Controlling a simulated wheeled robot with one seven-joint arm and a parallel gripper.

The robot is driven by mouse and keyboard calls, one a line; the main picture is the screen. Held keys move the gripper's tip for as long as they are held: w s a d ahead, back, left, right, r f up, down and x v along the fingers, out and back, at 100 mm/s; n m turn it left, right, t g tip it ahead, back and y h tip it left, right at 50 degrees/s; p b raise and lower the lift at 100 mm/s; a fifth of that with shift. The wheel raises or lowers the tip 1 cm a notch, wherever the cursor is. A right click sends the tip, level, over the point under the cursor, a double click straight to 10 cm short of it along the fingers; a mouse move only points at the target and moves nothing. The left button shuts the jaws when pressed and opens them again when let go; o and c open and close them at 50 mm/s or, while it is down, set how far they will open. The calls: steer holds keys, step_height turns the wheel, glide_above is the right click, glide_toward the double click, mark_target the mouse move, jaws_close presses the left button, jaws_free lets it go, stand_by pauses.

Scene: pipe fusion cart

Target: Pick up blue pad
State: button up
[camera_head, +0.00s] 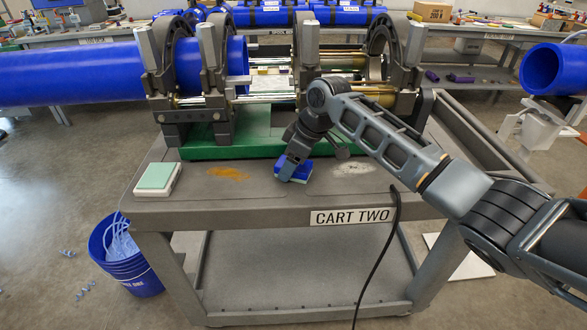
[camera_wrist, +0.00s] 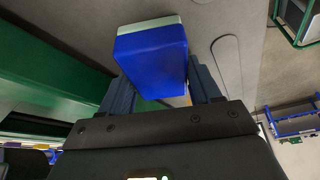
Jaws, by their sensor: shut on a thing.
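The blue pad (camera_head: 299,169) is a small blue block with a pale edge, low over the cart top near its front edge. In the wrist view the blue pad (camera_wrist: 152,58) fills the space between the fingers, with a pale green layer along its far side. My gripper (camera_head: 292,168) points down and is shut on the pad; its two dark fingers flank the pad in the wrist view (camera_wrist: 158,88). I cannot tell whether the pad still touches the cart top.
A pale green pad on a white base (camera_head: 155,178) sits at the cart's left. The green-based fusion machine (camera_head: 225,150) with a blue pipe (camera_head: 70,75) stands behind my gripper. Orange (camera_head: 228,173) and whitish (camera_head: 353,168) stains mark the cart top. A black cable (camera_head: 380,262) hangs over the front edge.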

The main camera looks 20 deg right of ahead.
steer(key=shift+c, duration=1.3)
steer(key=shift+r, duration=0.15)
